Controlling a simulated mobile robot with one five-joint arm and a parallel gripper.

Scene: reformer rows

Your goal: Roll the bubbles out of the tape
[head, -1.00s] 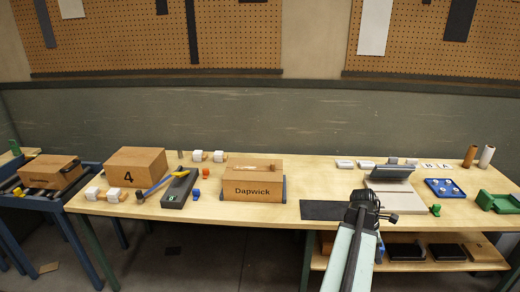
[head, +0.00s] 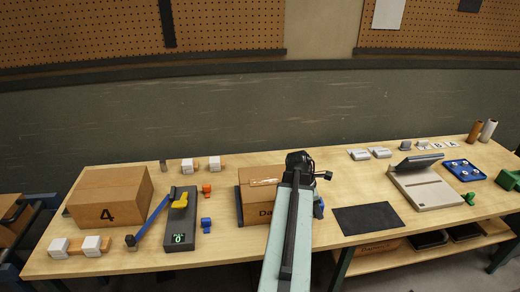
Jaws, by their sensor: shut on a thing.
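The cardboard box marked Dapwick (head: 253,208) stands on the bench, its right part hidden behind my arm. A pale strip of tape (head: 265,182) lies along its top; bubbles are too small to tell. My gripper (head: 302,170) is at the end of my arm, at the right end of the box. Its fingertips are hidden behind my own arm. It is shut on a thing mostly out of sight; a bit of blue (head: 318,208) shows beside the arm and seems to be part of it. I cannot tell whether it touches the box.
A box marked 4 (head: 108,197), a dark scale-like unit (head: 181,222) and white blocks (head: 91,244) stand at left. A black mat (head: 367,219) lies bare at right of my arm. Beyond it are a grey device (head: 425,188) and a blue tray (head: 462,172).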

